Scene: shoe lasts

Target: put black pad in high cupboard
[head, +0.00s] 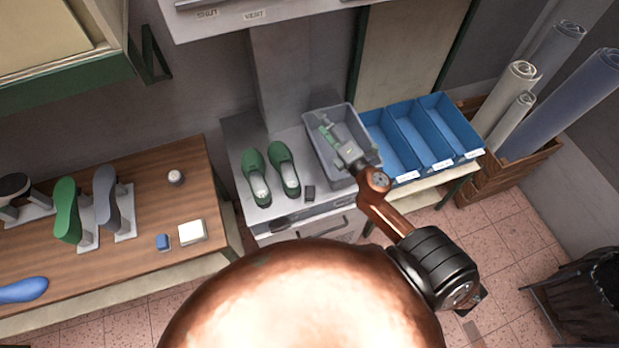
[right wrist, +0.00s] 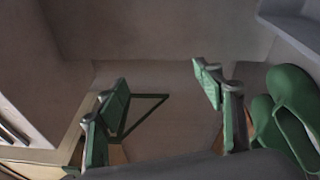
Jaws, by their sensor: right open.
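My right gripper (head: 328,132) is over the grey bin, apart from the dark block. In the right wrist view its green-padded fingers (right wrist: 165,92) are spread with nothing between them. The block is not visible there. My left gripper is out of view.
Green shoes (head: 284,168) stand on the cabinet beside the grey bin (head: 321,150). Blue bins (head: 399,155) are to the right. The wooden bench (head: 150,225) at left holds shoe lasts, a white block and a blue block. A hood (head: 255,17) overhangs above.

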